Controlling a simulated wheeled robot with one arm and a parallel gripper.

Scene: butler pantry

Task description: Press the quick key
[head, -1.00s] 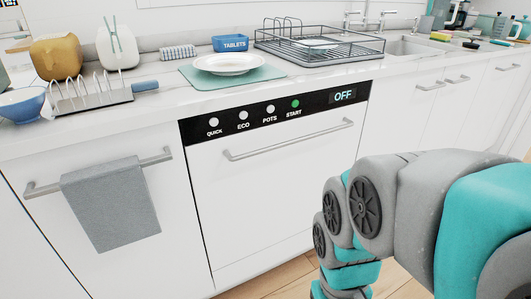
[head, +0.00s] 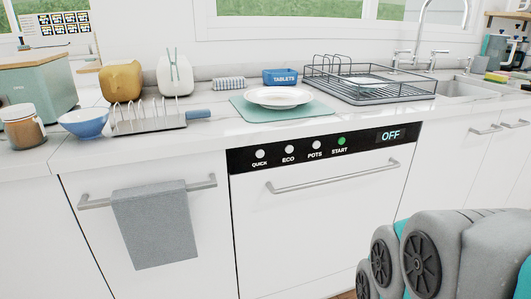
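The dishwasher's black control strip (head: 365,142) runs along the top of its white door, just under the worktop edge. The quick key (head: 260,154) is a round white button at the strip's left end, with the label QUICK beneath it. To its right are the eco key (head: 289,149), the pots key (head: 317,145) and the green start key (head: 341,141). The display (head: 390,135) reads OFF. My arm shows at the lower right, apart from the dishwasher. My gripper is out of view.
A door handle bar (head: 335,178) sticks out below the keys. A grey towel (head: 155,225) hangs on a rail to the left. On the worktop above are a plate (head: 278,97), a toast rack (head: 150,120) and a blue bowl (head: 84,123). The space before the keys looks clear.

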